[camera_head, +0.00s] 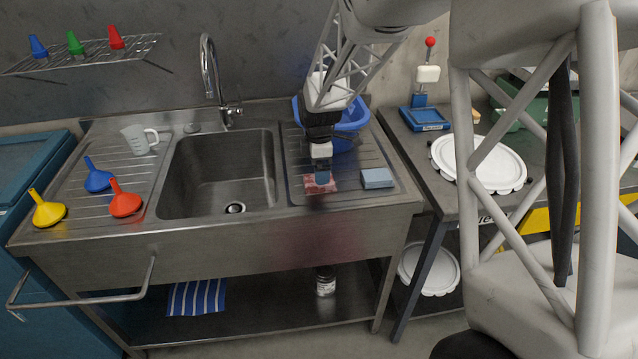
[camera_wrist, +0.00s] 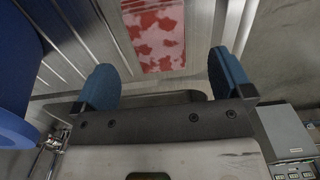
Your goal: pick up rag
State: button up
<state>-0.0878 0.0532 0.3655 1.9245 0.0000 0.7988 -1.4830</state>
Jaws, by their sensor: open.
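A red and white blotched cloth, looking like the rag (camera_head: 312,187), lies flat on the ribbed drainboard right of the sink basin. My gripper (camera_head: 322,178) is over it and hides part of it in the head view. In the wrist view the cloth (camera_wrist: 158,35) shows at the top, between and beyond the two blue fingertips. My gripper (camera_wrist: 162,80) is open, with nothing between its fingers. The fingers look apart from the cloth; the exact height is hard to tell.
A blue basin (camera_head: 350,125) stands behind my gripper; it shows at left in the wrist view (camera_wrist: 14,75). A grey-blue block (camera_head: 377,178) lies just right of the cloth. The sink bowl (camera_head: 215,185) opens to the left. Coloured funnels (camera_head: 125,203) stand on the left drainboard.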

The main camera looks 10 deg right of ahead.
jog(key=shift+w+f, duration=0.1)
jog(key=shift+f, duration=2.15)
jog(key=c, duration=1)
jog(key=shift+r, duration=0.15)
jog(key=shift+r, duration=0.5)
jog(key=shift+s+r, duration=0.2)
jog(key=shift+r, duration=0.4)
jog(key=shift+s+r, duration=0.15)
jog(key=shift+r, duration=0.45)
jog(key=s, duration=0.5)
jog(key=s+d+r, duration=0.1)
jog(key=s, duration=0.9)
jog(key=shift+s+d+r, duration=0.1)
jog(key=shift+d+r, duration=0.05)
jog(key=shift+d, duration=0.05)
